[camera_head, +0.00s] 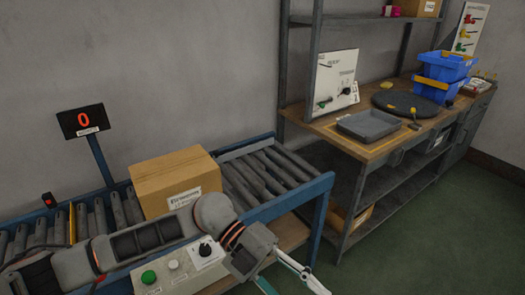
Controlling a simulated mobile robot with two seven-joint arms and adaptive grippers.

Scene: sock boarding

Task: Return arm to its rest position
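My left arm comes in from the lower left and crosses in front of the conveyor. My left gripper (292,288) is at the bottom middle, just right of a control panel (177,276). Its two fingers are spread apart and nothing shows between them, though the lower tips are near the frame edge. My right arm and gripper are not in view.
A cardboard box (172,174) sits on the blue-framed roller conveyor (262,172) behind my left arm. A display (83,120) reading 0 stands behind. A workbench (372,149) at right holds a grey tray (368,136) and blue bins (444,68). Green floor right of the gripper is clear.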

